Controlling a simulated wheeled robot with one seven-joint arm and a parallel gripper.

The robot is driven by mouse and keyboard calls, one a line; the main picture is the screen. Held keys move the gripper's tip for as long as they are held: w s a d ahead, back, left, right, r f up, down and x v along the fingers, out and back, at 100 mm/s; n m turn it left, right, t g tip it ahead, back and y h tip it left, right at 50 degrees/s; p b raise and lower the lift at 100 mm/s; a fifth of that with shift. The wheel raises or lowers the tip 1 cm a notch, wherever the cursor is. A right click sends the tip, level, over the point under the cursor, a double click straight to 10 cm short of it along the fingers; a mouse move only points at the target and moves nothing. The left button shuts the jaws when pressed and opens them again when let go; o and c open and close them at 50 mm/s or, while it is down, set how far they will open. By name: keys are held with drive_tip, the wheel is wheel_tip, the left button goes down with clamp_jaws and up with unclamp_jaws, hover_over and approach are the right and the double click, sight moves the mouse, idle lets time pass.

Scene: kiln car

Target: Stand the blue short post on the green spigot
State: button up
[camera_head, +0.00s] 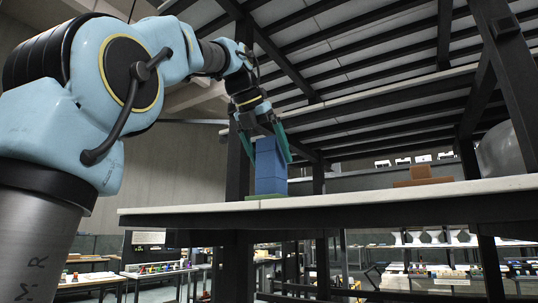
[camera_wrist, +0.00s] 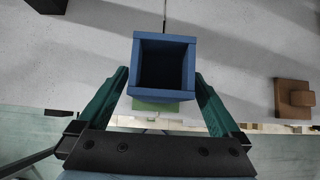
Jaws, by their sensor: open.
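The blue short post (camera_head: 270,172) stands upright on the shelf, over a green base that I take for the green spigot (camera_head: 266,197). In the wrist view the blue post (camera_wrist: 163,92) shows its square, hollow top, and part of the green base (camera_wrist: 155,105) shows just below it. The post hides the rest of the green part, so I cannot see how it sits on it. My gripper (camera_head: 268,152) is open, with its teal fingers on either side of the upper post. In the wrist view small gaps show between the fingers and the post.
The pale shelf (camera_head: 380,194) is mostly clear to the right of the post. A brown stepped block (camera_head: 422,176) stands farther right and shows in the wrist view (camera_wrist: 295,98). A dark upright (camera_head: 238,120) stands behind my gripper, and a slatted deck (camera_head: 370,60) hangs above.

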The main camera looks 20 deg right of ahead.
drive_tip(key=shift+f, duration=0.15)
idle(0.3)
drive_tip(key=shift+p+v, duration=2.4)
drive_tip(key=shift+v, duration=1.65)
